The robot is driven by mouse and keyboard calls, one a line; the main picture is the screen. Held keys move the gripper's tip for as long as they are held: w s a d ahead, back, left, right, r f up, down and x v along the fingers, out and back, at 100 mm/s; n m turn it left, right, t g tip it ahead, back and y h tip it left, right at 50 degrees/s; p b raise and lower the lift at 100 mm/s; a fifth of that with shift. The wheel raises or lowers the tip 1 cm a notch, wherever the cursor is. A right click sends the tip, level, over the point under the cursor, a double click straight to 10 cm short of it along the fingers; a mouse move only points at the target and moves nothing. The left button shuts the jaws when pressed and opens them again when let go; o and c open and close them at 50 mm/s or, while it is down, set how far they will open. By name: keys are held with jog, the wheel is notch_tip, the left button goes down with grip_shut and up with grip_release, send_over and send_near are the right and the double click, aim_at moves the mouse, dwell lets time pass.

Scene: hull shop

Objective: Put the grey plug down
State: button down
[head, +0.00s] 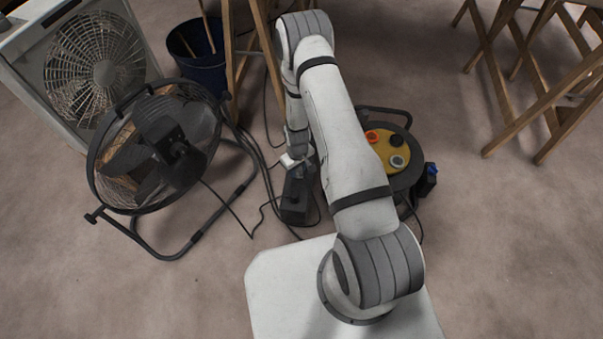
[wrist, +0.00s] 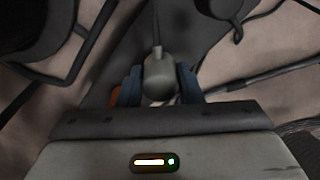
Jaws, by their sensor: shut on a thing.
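In the wrist view the grey plug (wrist: 159,76) sits between the two blue-grey fingers of my gripper (wrist: 160,86), which is shut on it. Its cord runs up and away from the fingers. A broad dark surface (wrist: 172,25) shows behind the plug; I cannot tell whether the plug touches it. In the head view my arm reaches down left of the cable reel, and the plug cannot be made out there. A dark block (head: 296,204) shows at the low end of the arm, near the floor.
The cable reel (head: 384,148) has a yellow face with round orange, black and grey parts; a blue-topped piece (head: 432,169) is at its right. Left stand a black drum fan (head: 150,150), a box fan (head: 95,70) and a dark blue bucket (head: 198,68). Cords cross the floor. Wooden trestles (head: 535,95) stand right.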

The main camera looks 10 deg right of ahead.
aim_at(298, 174)
jog(key=shift+f+b, duration=0.35)
jog(key=shift+f, duration=1.05)
jog(key=shift+f, duration=0.3)
jog(key=c, duration=1)
grip_release()
jog(key=shift+r, duration=0.1)
